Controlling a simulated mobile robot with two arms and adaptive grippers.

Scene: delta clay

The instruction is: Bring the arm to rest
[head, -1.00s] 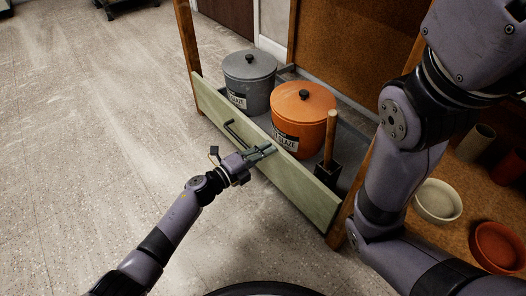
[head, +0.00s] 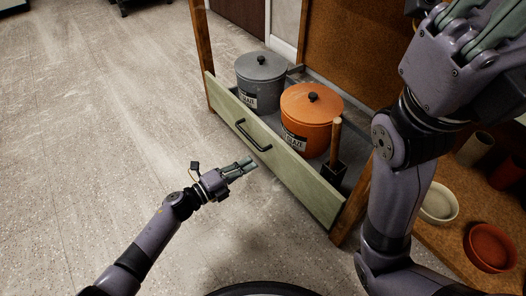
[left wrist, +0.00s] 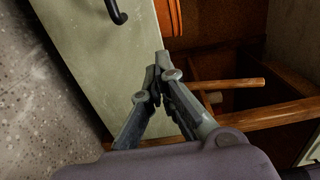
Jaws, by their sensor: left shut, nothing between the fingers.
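My left gripper (head: 247,164) is shut and empty in the head view. It hangs over the floor in front of the open drawer (head: 294,177), apart from its dark handle (head: 253,136). In the left wrist view its fingers (left wrist: 158,62) meet at the tips, with the pale green drawer front (left wrist: 95,60) behind and to the left. My right arm rises along the right side of the head view. Its gripper (head: 490,25) is up at the top right corner, partly cut off by the frame edge, and its finger spacing is unclear.
A grey lidded pot (head: 257,78), an orange lidded pot (head: 309,119) and a wooden-handled tool (head: 334,155) stand in the drawer. A cream bowl (head: 438,203) and a terracotta bowl (head: 491,247) sit at the right. The floor (head: 100,120) at left is clear.

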